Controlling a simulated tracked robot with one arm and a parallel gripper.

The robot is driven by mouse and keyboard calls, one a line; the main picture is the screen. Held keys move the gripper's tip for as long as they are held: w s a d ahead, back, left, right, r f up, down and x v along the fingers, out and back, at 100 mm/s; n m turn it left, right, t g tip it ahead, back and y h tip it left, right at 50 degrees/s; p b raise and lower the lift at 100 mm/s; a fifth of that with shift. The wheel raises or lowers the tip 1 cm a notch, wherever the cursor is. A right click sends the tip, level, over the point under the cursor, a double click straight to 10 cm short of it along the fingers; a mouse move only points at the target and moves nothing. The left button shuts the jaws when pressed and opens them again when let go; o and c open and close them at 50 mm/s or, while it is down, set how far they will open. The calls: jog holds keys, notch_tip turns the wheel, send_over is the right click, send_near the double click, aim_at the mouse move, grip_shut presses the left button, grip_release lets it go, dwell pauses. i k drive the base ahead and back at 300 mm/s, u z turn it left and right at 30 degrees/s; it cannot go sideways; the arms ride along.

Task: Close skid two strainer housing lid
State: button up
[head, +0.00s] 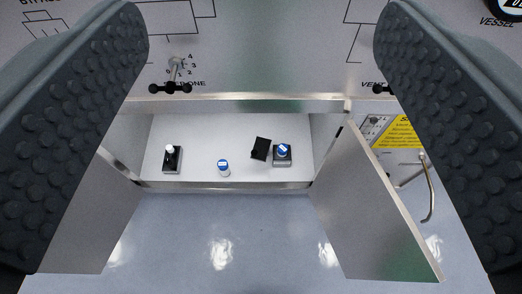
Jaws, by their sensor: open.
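My gripper (262,35) is open and empty, its two dark studded fingers at the left and right of the view. Between and beyond them is an open cabinet with a white floor. On its right side stands a small dark box (283,162) with a blue and white round thing (283,151) at its top. A black flat tilted piece (261,149) is just left of it; it may be an open lid, but I cannot tell whether they are joined. No label marks either as the strainer housing of skid two.
A white bottle with a blue cap (223,167) and a black holder with a white knob (172,158) stand in the cabinet (230,185). Its right door (375,205) and left door (75,215) stand open. A black valve handle (171,88) is above. The blue floor (215,235) in front is clear.

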aim_at(259, 152)
jog(key=z, duration=1)
jog(key=k, duration=1.3)
jog(key=u, duration=0.5)
jog(key=i, duration=1)
jog(key=z, duration=0.05)
